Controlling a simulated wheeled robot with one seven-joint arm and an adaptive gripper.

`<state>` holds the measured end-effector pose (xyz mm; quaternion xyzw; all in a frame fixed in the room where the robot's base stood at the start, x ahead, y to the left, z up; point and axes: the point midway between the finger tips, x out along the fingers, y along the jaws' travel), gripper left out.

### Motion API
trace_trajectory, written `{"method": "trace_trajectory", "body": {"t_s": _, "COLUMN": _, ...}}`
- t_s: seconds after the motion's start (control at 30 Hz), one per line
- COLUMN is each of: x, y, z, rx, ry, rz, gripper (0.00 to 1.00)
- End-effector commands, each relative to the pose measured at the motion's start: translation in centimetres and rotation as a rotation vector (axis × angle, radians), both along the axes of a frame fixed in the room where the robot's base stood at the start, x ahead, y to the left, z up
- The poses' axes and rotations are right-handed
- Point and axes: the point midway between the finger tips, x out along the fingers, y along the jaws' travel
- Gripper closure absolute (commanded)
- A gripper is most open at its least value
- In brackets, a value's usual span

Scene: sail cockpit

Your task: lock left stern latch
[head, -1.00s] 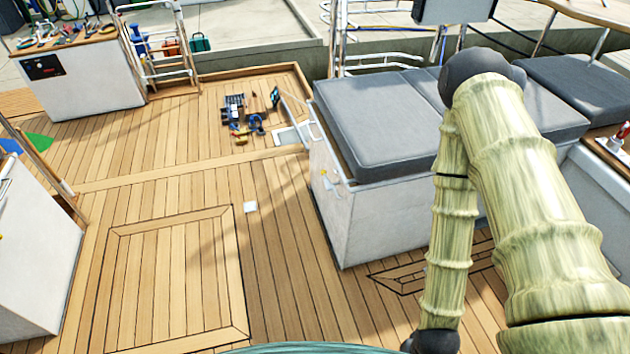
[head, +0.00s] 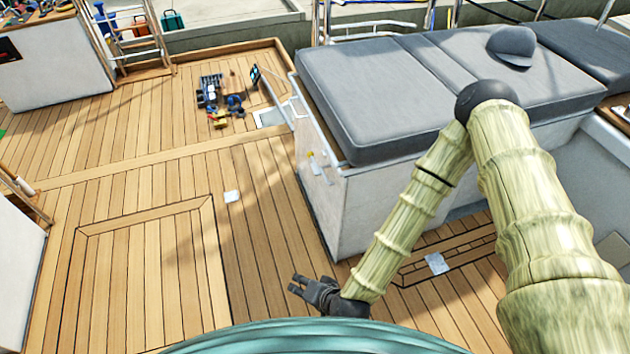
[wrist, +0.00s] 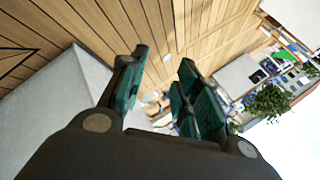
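My gripper (head: 296,285) is low in the head view, over the deck in front of the white seat locker. Its two green-padded fingers (wrist: 160,85) are apart in the wrist view, with nothing held between them. Small pale fittings with a yellow spot (head: 318,165) show on the locker's end face, well beyond my gripper. They are too small for me to tell whether one is the left stern latch, or how it is set.
Grey cushions (head: 370,90) top the white locker (head: 385,195), and a grey cap (head: 512,45) lies there. An upright panel (head: 270,95) and several tools (head: 220,100) are at the locker's far left corner. The planked deck (head: 140,270) left of my gripper is mostly clear.

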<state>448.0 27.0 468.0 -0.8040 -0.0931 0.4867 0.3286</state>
Motion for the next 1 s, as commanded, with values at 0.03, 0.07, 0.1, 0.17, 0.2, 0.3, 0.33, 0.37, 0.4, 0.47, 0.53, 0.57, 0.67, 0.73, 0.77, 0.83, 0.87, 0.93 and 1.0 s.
{"method": "trace_trajectory", "body": {"t_s": 0.03, "x": 1.7, "y": 1.5, "z": -1.3, "rx": 0.054, "ry": -0.037, "rz": -0.048, "gripper": 0.68}}
{"method": "trace_trajectory", "body": {"t_s": 0.07, "x": 2.8, "y": 2.2, "z": -1.2, "rx": 0.085, "ry": -0.061, "rz": -0.079, "gripper": 0.68}}
{"method": "trace_trajectory", "body": {"t_s": 0.1, "x": 4.2, "y": 3.2, "z": -1.0, "rx": 0.126, "ry": -0.093, "rz": -0.12, "gripper": 0.68}}
{"method": "trace_trajectory", "body": {"t_s": 0.17, "x": 6.4, "y": 4.3, "z": -0.6, "rx": 0.189, "ry": -0.142, "rz": -0.185, "gripper": 0.68}}
{"method": "trace_trajectory", "body": {"t_s": 0.2, "x": 8.0, "y": 4.8, "z": -0.3, "rx": 0.229, "ry": -0.174, "rz": -0.23, "gripper": 0.68}}
{"method": "trace_trajectory", "body": {"t_s": 0.3, "x": 11.8, "y": 5.5, "z": 0.6, "rx": 0.325, "ry": -0.254, "rz": -0.347, "gripper": 0.68}}
{"method": "trace_trajectory", "body": {"t_s": 0.33, "x": 13.0, "y": 5.5, "z": 0.9, "rx": 0.355, "ry": -0.278, "rz": -0.384, "gripper": 0.68}}
{"method": "trace_trajectory", "body": {"t_s": 0.37, "x": 14.1, "y": 5.5, "z": 1.2, "rx": 0.382, "ry": -0.302, "rz": -0.421, "gripper": 0.68}}
{"method": "trace_trajectory", "body": {"t_s": 0.4, "x": 15.6, "y": 5.2, "z": 1.7, "rx": 0.419, "ry": -0.335, "rz": -0.473, "gripper": 0.68}}
{"method": "trace_trajectory", "body": {"t_s": 0.47, "x": 17.8, "y": 4.6, "z": 2.3, "rx": 0.471, "ry": -0.382, "rz": -0.551, "gripper": 0.68}}
{"method": "trace_trajectory", "body": {"t_s": 0.53, "x": 20.2, "y": 3.5, "z": 3.1, "rx": 0.528, "ry": -0.437, "rz": -0.64, "gripper": 0.68}}
{"method": "trace_trajectory", "body": {"t_s": 0.57, "x": 21.1, "y": 2.9, "z": 3.4, "rx": 0.55, "ry": -0.46, "rz": -0.676, "gripper": 0.68}}
{"method": "trace_trajectory", "body": {"t_s": 0.67, "x": 23.7, "y": 0.9, "z": 4.5, "rx": 0.615, "ry": -0.526, "rz": -0.787, "gripper": 0.68}}
{"method": "trace_trajectory", "body": {"t_s": 0.73, "x": 25.0, "y": -0.4, "z": 5.0, "rx": 0.646, "ry": -0.564, "rz": -0.848, "gripper": 0.68}}
{"method": "trace_trajectory", "body": {"t_s": 0.77, "x": 25.4, "y": -0.9, "z": 5.3, "rx": 0.658, "ry": -0.578, "rz": -0.871, "gripper": 0.68}}
{"method": "trace_trajectory", "body": {"t_s": 0.83, "x": 26.2, "y": -1.8, "z": 5.7, "rx": 0.681, "ry": -0.603, "rz": -0.911, "gripper": 0.68}}
{"method": "trace_trajectory", "body": {"t_s": 0.87, "x": 26.4, "y": -2.1, "z": 5.9, "rx": 0.688, "ry": -0.61, "rz": -0.924, "gripper": 0.68}}
{"method": "trace_trajectory", "body": {"t_s": 0.93, "x": 26.9, "y": -2.7, "z": 6.2, "rx": 0.697, "ry": -0.624, "rz": -0.944, "gripper": 0.68}}
{"method": "trace_trajectory", "body": {"t_s": 1.0, "x": 27.2, "y": -3.0, "z": 6.3, "rx": 0.702, "ry": -0.63, "rz": -0.954, "gripper": 0.68}}
